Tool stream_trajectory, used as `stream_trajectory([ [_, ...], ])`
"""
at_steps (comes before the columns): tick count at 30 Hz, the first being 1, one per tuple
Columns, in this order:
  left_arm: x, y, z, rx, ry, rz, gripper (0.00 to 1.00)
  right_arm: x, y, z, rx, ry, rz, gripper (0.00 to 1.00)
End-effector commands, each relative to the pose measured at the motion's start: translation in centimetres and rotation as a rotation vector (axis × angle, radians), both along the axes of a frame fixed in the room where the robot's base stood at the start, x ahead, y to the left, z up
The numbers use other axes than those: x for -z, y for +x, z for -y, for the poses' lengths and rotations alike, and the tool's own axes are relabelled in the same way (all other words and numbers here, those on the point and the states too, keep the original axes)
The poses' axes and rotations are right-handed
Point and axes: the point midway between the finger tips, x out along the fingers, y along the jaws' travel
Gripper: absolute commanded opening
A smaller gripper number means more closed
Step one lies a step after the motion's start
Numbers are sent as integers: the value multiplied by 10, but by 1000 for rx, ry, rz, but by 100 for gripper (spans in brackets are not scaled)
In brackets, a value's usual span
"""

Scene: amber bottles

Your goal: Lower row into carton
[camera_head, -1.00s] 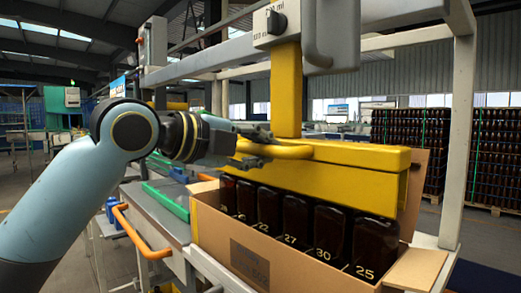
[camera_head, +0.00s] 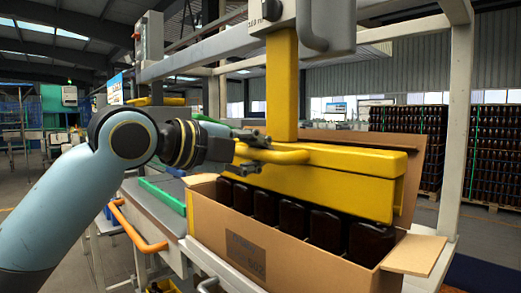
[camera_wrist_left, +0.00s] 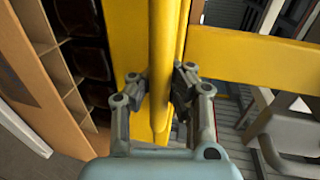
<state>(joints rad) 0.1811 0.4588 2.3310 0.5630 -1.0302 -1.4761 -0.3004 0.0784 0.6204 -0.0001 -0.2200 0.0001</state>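A row of dark amber bottles (camera_head: 292,217) hangs under a yellow lifting head (camera_head: 345,182), and their lower parts are hidden inside the cardboard carton (camera_head: 215,222). My left gripper (camera_head: 262,150) is at the yellow handle bar (camera_head: 285,157) on the left end of the head. In the left wrist view my left gripper (camera_wrist_left: 158,92) has its fingers on both sides of the handle bar (camera_wrist_left: 160,60), closed against it. Bottles (camera_wrist_left: 88,58) also show there beside the carton's dividers (camera_wrist_left: 62,75). My right gripper is not in view.
An open carton flap (camera_head: 414,254) sticks out at the right end. A grey frame post (camera_head: 458,130) stands close by on the right. An orange rail (camera_head: 140,232) and green strip (camera_head: 162,196) lie along the conveyor at left. Crates of bottles (camera_head: 495,155) stand behind.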

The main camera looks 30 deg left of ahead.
Motion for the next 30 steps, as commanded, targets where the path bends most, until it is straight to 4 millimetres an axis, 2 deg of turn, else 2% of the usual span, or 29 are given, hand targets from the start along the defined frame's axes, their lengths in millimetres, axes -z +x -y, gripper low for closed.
stream_trajectory([
  [1, 23, -1, 0, 2, 3, -9, 0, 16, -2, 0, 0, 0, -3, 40],
  [6, 58, -1, 0, 2, 2, -8, 0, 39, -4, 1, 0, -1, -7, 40],
  [17, 60, -2, 0, 1, 5, -9, 0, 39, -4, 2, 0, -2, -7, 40],
  [18, 60, -2, 0, 1, 5, -9, 10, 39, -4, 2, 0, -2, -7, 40],
  [25, 59, -1, 0, 0, 3, -5, 40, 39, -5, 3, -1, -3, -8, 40],
  [30, 58, -1, 0, 0, 3, -4, 42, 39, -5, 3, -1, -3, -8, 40],
])
